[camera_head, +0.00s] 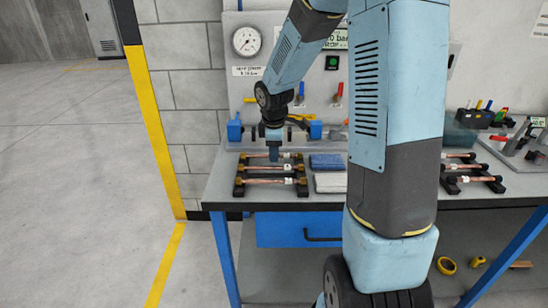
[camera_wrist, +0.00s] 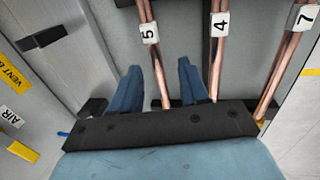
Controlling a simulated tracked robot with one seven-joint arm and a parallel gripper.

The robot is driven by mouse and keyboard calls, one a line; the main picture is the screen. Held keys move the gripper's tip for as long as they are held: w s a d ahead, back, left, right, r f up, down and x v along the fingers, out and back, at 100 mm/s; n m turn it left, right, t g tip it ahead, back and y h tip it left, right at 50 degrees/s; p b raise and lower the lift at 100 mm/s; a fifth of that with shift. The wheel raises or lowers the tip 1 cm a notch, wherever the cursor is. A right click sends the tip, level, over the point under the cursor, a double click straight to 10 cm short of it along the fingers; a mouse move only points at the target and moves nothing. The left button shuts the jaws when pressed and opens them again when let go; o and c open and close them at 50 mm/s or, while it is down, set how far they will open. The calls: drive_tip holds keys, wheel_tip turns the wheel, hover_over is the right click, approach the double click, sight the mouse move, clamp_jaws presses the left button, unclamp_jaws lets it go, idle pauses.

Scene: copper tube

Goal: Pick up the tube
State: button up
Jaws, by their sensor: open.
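Three copper tubes lie side by side across a black rack (camera_head: 239,189) on the bench, left of my arm. In the wrist view they carry white tags: tube 5 (camera_wrist: 153,60), tube 4 (camera_wrist: 215,65) and tube 7 (camera_wrist: 285,70). My gripper (camera_head: 273,157) points down over the rack's far side. In the wrist view its blue fingers (camera_wrist: 160,76) are open and apart, with tube 5 running through the gap between them, and tube 4 just beyond the right finger. Nothing is gripped. The dark gripper body hides the tubes' near ends.
Blue (camera_head: 327,161) and grey (camera_head: 330,182) cloths lie right of the rack. A blue clamp (camera_head: 235,128) stands behind it, below a panel with a gauge (camera_head: 247,41). Another rack of tubes (camera_head: 465,180) stands at the right. Open floor lies left of the bench.

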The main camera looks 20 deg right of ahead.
drive_tip(key=shift+w+f, duration=0.1)
drive_tip(key=shift+f, duration=0.5)
drive_tip(key=shift+c, duration=0.2)
clamp_jaws()
